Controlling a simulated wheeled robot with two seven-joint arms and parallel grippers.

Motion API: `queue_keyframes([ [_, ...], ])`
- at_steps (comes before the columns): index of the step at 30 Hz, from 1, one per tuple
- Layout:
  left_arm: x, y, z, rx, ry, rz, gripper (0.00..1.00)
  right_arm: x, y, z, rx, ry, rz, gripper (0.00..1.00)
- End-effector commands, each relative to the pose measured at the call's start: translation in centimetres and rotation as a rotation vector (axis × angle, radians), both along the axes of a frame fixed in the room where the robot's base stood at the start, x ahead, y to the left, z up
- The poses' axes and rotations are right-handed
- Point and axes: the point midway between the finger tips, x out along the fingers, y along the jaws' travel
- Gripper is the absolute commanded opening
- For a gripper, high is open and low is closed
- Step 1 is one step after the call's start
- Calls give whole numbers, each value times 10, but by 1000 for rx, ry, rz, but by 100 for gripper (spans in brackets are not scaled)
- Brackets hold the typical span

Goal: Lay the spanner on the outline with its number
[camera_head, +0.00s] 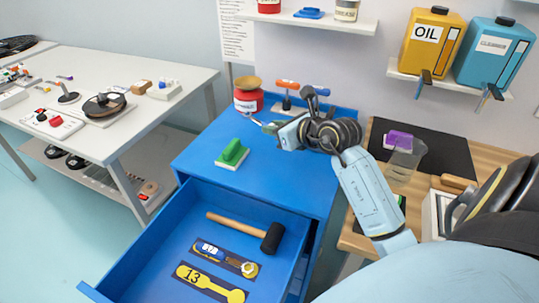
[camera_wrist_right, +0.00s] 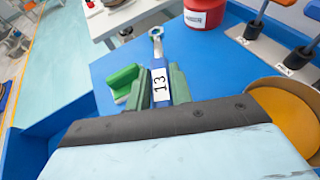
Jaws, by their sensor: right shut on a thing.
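My right gripper (camera_head: 272,128) is shut on a spanner (camera_wrist_right: 157,46) with a blue handle and a white label reading 13. It holds the spanner above the blue cabinet top; the spanner's metal end points out ahead of the jaws in the wrist view. In the open blue drawer, a yellow spanner outline (camera_head: 210,282) marked 13 on a dark strip lies bare at the front. Behind it, another spanner (camera_head: 222,256) with a blue handle lies on a second dark strip; its number is too small to read. My left gripper is not in view.
A hammer (camera_head: 242,228) lies in the drawer behind the strips. A green block (camera_head: 232,154) on a white base, a red tin (camera_head: 248,97) and a stand with an orange-handled tool (camera_head: 287,88) are on the cabinet top (camera_head: 200,153). A white table (camera_head: 150,70) stands at left.

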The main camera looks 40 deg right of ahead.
Motion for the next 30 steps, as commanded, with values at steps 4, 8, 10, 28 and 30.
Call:
queue_keyframes([
  [4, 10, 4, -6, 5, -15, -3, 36, 0, 1, -31, 4, 3, 0, 0],
  [8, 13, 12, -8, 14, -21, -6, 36, 0, 1, -43, 2, 1, 1, 0],
  [10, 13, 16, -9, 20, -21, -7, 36, 0, 1, -48, 1, 2, 3, 0],
  [28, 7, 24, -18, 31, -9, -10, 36, 0, 1, -83, 0, 0, 2, 0],
  [30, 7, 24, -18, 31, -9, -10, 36, 0, 1, -85, 0, 1, 2, 24],
])
